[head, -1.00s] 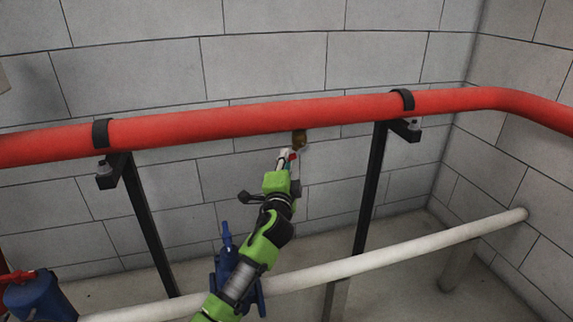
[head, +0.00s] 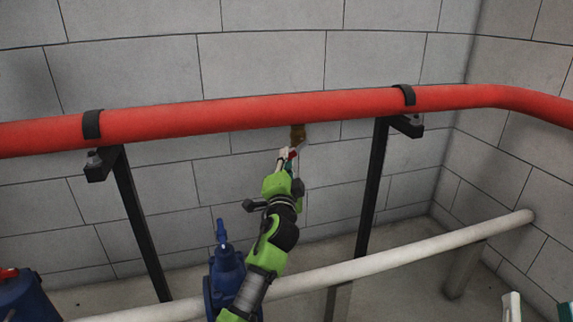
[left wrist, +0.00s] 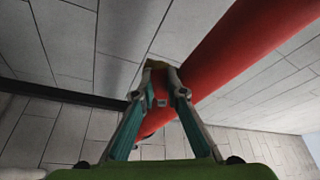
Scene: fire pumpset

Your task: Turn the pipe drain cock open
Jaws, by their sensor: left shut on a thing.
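The drain cock is a small brass fitting (head: 298,134) hanging under the red pipe (head: 230,112), with a small red handle (head: 292,154) below it. My left gripper (head: 287,158) reaches up from below and is shut on the red handle. In the left wrist view the two fingers (left wrist: 161,82) converge beside the red pipe (left wrist: 230,60), with the brass body (left wrist: 157,64) just beyond their tips and a bit of red between them. The fingers partly hide the handle. My right gripper (head: 530,311) shows only at the bottom right corner, its fingers apart, empty as far as seen.
Black posts (head: 371,185) with brackets carry the red pipe on both sides of the cock. A white pipe (head: 400,257) runs low across the front. A blue valve (head: 226,270) stands beside my left arm. A grey block wall is close behind.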

